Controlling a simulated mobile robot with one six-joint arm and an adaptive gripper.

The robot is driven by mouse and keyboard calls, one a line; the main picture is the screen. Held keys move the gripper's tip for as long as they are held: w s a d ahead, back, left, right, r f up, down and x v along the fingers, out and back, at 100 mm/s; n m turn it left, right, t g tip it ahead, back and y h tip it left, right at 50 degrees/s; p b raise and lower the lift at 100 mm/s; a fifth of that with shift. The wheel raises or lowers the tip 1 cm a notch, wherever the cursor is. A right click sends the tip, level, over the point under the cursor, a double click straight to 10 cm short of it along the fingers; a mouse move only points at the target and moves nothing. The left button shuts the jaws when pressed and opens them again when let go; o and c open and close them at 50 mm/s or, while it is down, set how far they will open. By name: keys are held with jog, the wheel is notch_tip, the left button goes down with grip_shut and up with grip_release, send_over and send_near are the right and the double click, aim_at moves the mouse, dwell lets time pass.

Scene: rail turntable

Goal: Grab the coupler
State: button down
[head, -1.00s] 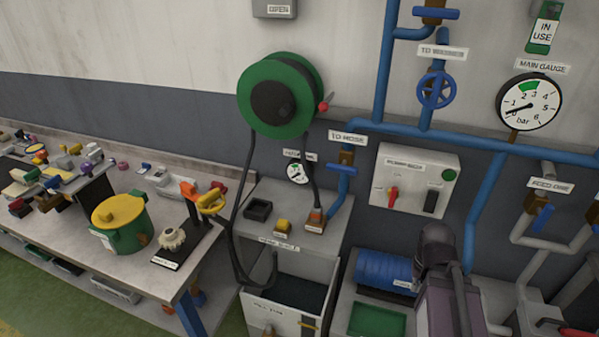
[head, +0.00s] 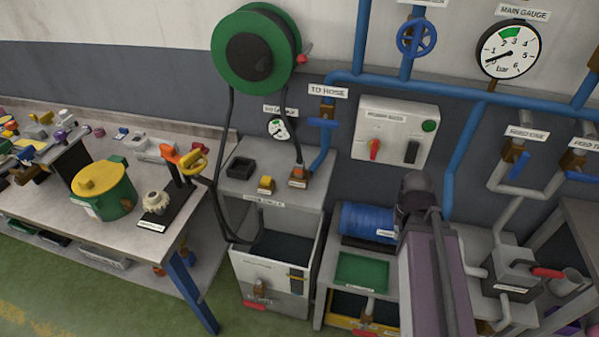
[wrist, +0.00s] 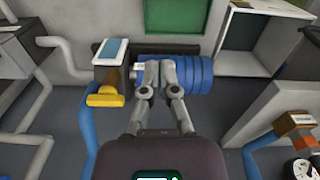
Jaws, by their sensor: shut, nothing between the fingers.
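No part is clearly marked as the coupler. A brown and orange fitting (head: 298,176) stands on the grey cabinet top at the end of the black hose (head: 296,118). A small yellow block (head: 266,184) lies left of it. I cannot tell which of these is the coupler. My gripper (wrist: 160,68) is shut and empty in the wrist view, its fingertips in front of the blue ribbed cylinder (wrist: 196,74); I cannot tell if they touch it. In the head view my arm hides part of the floor area, and the fingertips do not show.
The green hose reel (head: 288,45) hangs above the cabinet (head: 310,196), whose lower bin stands open. The blue cylinder (head: 362,221) sits right of it. Blue pipes (head: 465,150) and a switch box (head: 395,132) are on the wall. A workbench (head: 60,205) is at left.

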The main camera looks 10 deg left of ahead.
jog(key=c, duration=0.9)
grip_release()
jog(key=shift+c, duration=0.2)
jog(key=o, duration=0.3)
jog(key=shift+w+a+r, duration=0.15)
jog(key=shift+w+a, duration=0.05)
jog(key=shift+w, duration=0.1)
jog(key=o, duration=0.5)
jog(key=w+a, duration=0.1)
jog(key=w+r+p, duration=0.1)
jog(key=shift+w+a+r, duration=0.1)
jog(key=shift+w+a, duration=0.25)
jog(key=shift+a, duration=0.05)
jog(key=shift+m, duration=0.4)
jog(key=w+a+r+p, duration=0.3)
jog(key=w+a, duration=0.3)
jog(key=a, duration=0.3)
jog(key=w+a+r+p, duration=0.3)
jog(key=w+a, duration=0.4)
jog(key=a, duration=0.3)
jog(key=w+a+r+p, duration=0.3)
jog(key=w+a, duration=0.3)
jog(key=a, duration=0.4)
jog(key=shift+w+r+p, duration=0.35)
jog(key=shift+p, duration=0.3)
jog(key=shift+f, duration=0.1)
